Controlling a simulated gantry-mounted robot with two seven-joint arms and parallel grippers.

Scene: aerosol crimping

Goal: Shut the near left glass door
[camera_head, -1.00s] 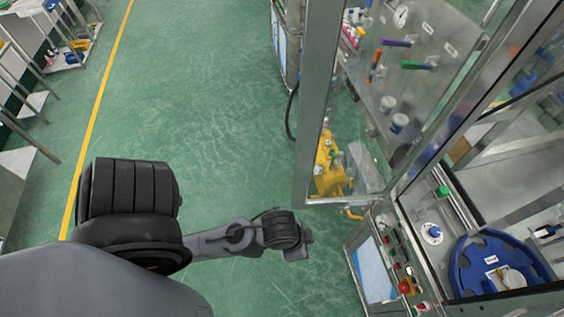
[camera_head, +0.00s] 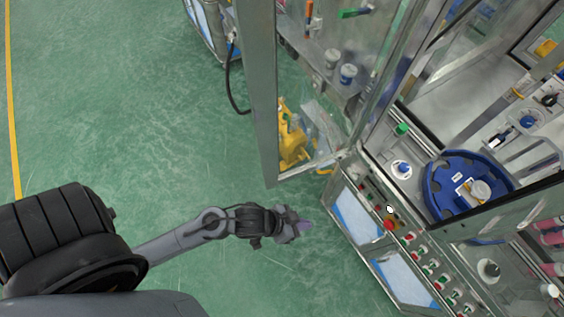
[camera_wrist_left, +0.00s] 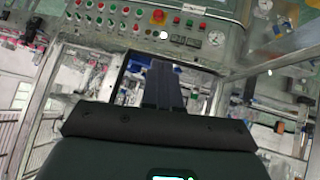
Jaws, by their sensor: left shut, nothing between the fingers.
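The near left glass door (camera_head: 264,110) is a clear pane in a grey metal frame. It stands swung open, out to the left of the machine, over the green floor. My left gripper (camera_head: 303,226) is below the door's bottom edge, apart from it, left of the control panel. In the left wrist view its dark fingers (camera_wrist_left: 163,85) are together with nothing between them. The button panel (camera_wrist_left: 150,25) shows beyond them. A framed glass pane shows at the right of that view; I cannot tell if it is this door. My right gripper is not in view.
The machine's front control panel (camera_head: 405,235) carries several buttons, including a red stop button (camera_head: 389,224). Behind it a blue round fixture (camera_head: 440,190) sits inside the enclosure. A yellow unit (camera_head: 291,142) shows through the door. The green floor (camera_head: 130,110) is open at left.

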